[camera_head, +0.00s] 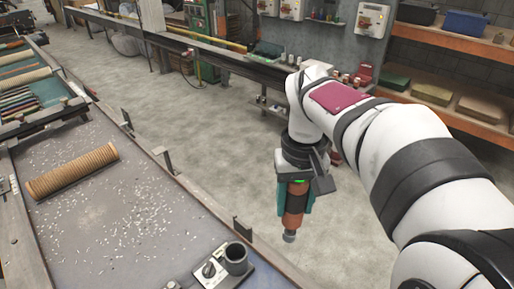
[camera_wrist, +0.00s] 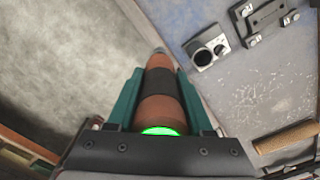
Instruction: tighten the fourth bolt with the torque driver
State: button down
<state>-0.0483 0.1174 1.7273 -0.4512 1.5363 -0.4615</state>
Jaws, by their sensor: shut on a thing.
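My gripper (camera_head: 295,198) is shut on the torque driver (camera_head: 290,222), an orange and black tool with a lit green ring. The driver hangs nearly upright, grey tip down, to the right of the work table's edge and clear of it. In the wrist view, the teal fingers of my gripper (camera_wrist: 160,95) flank the driver (camera_wrist: 160,85), whose tip points away toward the table edge. A bracket-like fixture (camera_wrist: 268,18) with small round parts lies on the table. I cannot tell which of these parts, if any, is the fourth bolt.
The work table (camera_head: 110,215) carries a ribbed tan tube (camera_head: 73,171) and scattered pale flecks. Small upright brackets (camera_head: 242,230) line the edge. Shelves stand at back right; open floor lies between.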

jog(key=s+a+f+n, duration=0.4)
jog(key=s+a+n, duration=0.1)
jog(key=a, duration=0.6)
jog(key=s+a+f+n, duration=0.3)
jog(key=s+a+n, duration=0.25)
jog(key=a, duration=0.45)
notch_tip(320, 180, down, 6)
jog(key=shift+s+f, duration=0.15)
jog(key=shift+f, duration=0.95)
dwell(1.9)
jog(key=shift+r, duration=0.15)
jog(key=shift+r, duration=2.95)
jog(key=shift+m, duration=0.25)
